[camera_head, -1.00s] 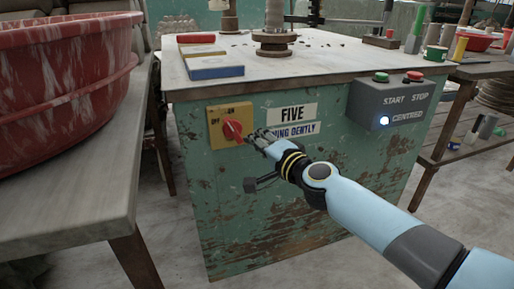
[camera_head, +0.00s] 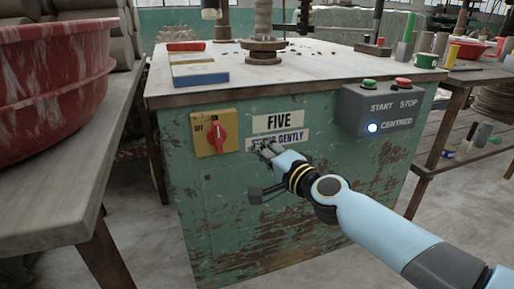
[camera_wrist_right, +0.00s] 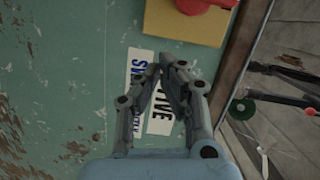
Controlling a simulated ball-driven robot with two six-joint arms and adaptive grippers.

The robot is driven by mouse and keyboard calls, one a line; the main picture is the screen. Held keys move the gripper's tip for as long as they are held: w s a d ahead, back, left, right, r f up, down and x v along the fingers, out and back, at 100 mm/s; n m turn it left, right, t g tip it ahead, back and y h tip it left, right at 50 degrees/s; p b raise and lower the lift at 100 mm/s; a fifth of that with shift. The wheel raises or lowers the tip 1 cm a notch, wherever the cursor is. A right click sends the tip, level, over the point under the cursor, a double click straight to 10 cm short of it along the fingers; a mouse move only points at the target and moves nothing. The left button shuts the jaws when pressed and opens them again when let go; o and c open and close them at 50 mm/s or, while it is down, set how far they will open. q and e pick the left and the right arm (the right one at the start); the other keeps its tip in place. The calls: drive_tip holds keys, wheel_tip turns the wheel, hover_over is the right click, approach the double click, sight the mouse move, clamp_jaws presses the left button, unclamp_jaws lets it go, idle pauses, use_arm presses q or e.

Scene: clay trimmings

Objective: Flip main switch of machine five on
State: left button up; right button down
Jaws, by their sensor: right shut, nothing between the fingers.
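The main switch is a red knob (camera_head: 217,138) on a yellow plate (camera_head: 203,146) on the front of the green machine (camera_head: 225,205) labelled FIVE (camera_head: 279,121). The knob's handle stands upright, towards the ON mark at the top; OFF is at the left. My right gripper (camera_head: 265,149) is shut and empty, right of and a little below the plate, in front of the lower label and apart from the knob. The right wrist view shows its closed fingertips (camera_wrist_right: 170,62) near the label and, at the top edge, part of the red knob (camera_wrist_right: 206,4). My left gripper is not in view.
A grey box with START and STOP buttons (camera_head: 379,110) and a lit lamp is at the machine's right. A red basin (camera_head: 50,90) on a table (camera_head: 60,205) stands close at the left. Coloured blocks (camera_head: 198,75) lie on the machine top.

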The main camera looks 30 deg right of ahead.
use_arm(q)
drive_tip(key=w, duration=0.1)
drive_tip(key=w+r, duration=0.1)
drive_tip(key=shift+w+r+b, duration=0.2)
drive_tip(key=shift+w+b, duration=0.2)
use_arm(e)
drive_tip(key=s, duration=0.7)
drive_tip(key=shift+s+d, duration=0.15)
drive_tip(key=shift+s, duration=0.1)
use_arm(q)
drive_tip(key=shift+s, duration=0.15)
